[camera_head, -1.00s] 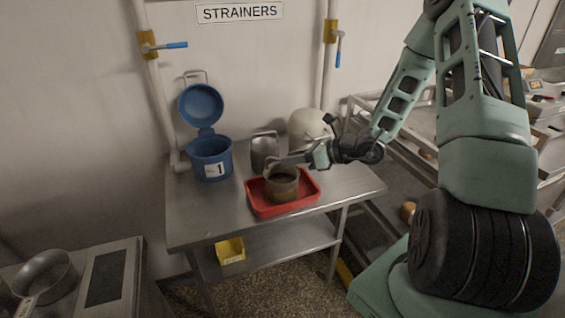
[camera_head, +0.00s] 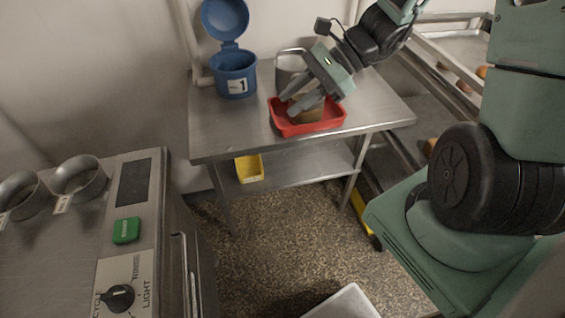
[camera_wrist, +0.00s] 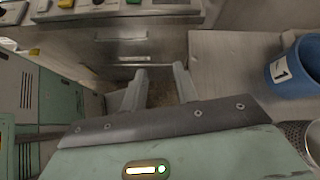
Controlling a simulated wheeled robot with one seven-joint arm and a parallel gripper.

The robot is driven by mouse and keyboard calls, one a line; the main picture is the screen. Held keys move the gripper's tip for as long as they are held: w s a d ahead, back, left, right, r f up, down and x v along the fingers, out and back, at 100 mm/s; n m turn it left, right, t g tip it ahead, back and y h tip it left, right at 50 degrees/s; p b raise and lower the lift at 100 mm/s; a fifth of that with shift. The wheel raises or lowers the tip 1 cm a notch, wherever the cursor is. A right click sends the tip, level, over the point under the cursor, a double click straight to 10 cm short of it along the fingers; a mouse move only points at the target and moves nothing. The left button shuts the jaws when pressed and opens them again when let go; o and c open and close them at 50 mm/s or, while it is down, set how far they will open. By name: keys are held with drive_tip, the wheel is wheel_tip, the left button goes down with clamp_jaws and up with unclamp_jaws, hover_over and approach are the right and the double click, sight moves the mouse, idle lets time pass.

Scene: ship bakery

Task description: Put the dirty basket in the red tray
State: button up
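The red tray (camera_head: 300,131) sits on the steel table. The brownish dirty basket (camera_head: 312,115) stands inside it in the head view, partly hidden by my gripper. My gripper (camera_head: 289,101) is above the tray and in front of the basket, fingers pointing to the lower left. In the wrist view my gripper (camera_wrist: 158,72) has its two fingers apart, with only floor and a cabinet front beyond them. The basket does not clearly show in that view.
A blue lidded bucket marked 1 (camera_head: 235,76) and a metal strainer (camera_head: 287,72) stand behind the tray. A yellow bin (camera_head: 249,168) is on the lower shelf. A counter with pans (camera_head: 78,178) is at left, a rack (camera_head: 440,75) at right.

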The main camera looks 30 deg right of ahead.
drive_tip(key=s+a+r+n+g+h, duration=0.1)
drive_tip(key=s+a+n+h, duration=0.4)
drive_tip(key=n, duration=0.8)
drive_tip(key=s+a+r+n+g+h, duration=0.1)
drive_tip(key=s+a+r+n+h, duration=0.1)
drive_tip(key=s+a+n+h, duration=0.3)
drive_tip(key=s+a+n, duration=0.3)
drive_tip(key=s+n, duration=0.4)
drive_tip(key=n, duration=0.1)
drive_tip(key=shift+a+r, duration=0.2)
